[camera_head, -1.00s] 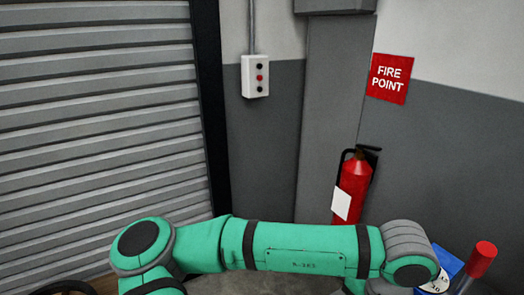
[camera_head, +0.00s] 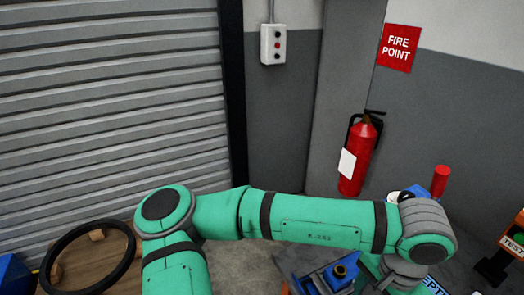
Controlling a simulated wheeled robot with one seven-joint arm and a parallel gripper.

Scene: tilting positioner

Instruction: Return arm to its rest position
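My arm (camera_head: 320,222) is green with grey joints and black bands. It stretches across the lower middle of the head view, from an elbow at the left to a grey wrist joint at the right. The far end of the arm points down near the lower right. My gripper cannot be made out in this view, so its fingers and anything in them are hidden.
A blue fixture (camera_head: 318,280) stands under the arm. A black ring (camera_head: 64,245) lies on a wooden pallet (camera_head: 90,270) at the lower left. A red fire extinguisher (camera_head: 358,160) hangs on the back wall. A grey shutter (camera_head: 110,100) fills the left.

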